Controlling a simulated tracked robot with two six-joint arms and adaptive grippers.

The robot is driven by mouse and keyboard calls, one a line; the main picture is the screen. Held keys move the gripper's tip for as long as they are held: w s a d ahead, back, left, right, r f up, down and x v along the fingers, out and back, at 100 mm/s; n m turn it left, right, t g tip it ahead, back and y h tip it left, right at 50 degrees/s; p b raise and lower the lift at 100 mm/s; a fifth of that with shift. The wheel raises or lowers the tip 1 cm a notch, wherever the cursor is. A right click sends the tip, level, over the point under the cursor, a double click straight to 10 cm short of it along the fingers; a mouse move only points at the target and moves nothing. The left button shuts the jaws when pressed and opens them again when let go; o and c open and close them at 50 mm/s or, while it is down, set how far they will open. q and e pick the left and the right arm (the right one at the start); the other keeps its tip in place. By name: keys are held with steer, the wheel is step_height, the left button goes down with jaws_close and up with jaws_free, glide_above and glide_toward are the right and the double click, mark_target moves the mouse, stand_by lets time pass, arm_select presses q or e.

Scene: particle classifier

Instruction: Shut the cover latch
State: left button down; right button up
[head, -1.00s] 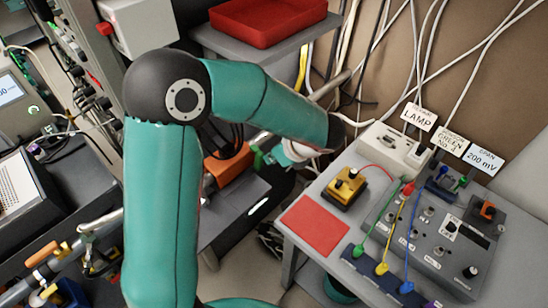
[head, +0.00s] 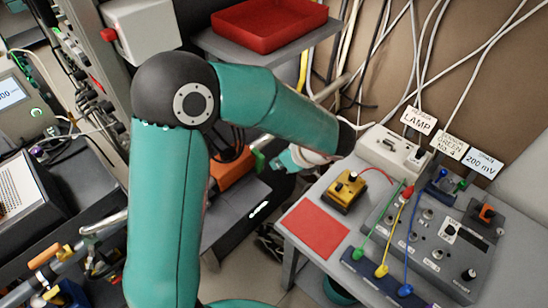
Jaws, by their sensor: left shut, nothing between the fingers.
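A green lever (head: 260,161), which looks like the cover latch, stands at the right side of an orange housing (head: 233,168) in the middle of the head view. Its lower part and exact position are hard to make out at this size. My left gripper (head: 283,160) is just right of the green lever, with a small gap seen between them. It is shut and empty, though its fingertips are small and partly unclear. My left arm crosses in front and hides the left part of the orange housing. My right gripper is not in view.
A grey bench at the right holds a red mat (head: 318,230), a yellow box (head: 345,188) and a control panel with cables (head: 440,235). A red tray (head: 268,27) sits on a shelf behind my arm. Cables hang along the wall.

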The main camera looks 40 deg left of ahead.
arm_select(q)
step_height(320, 180, up, 10)
steer(key=shift+d+f+b, duration=0.2)
steer(key=shift+d+b, duration=0.15)
steer(key=shift+d, duration=0.05)
stand_by(0.5)
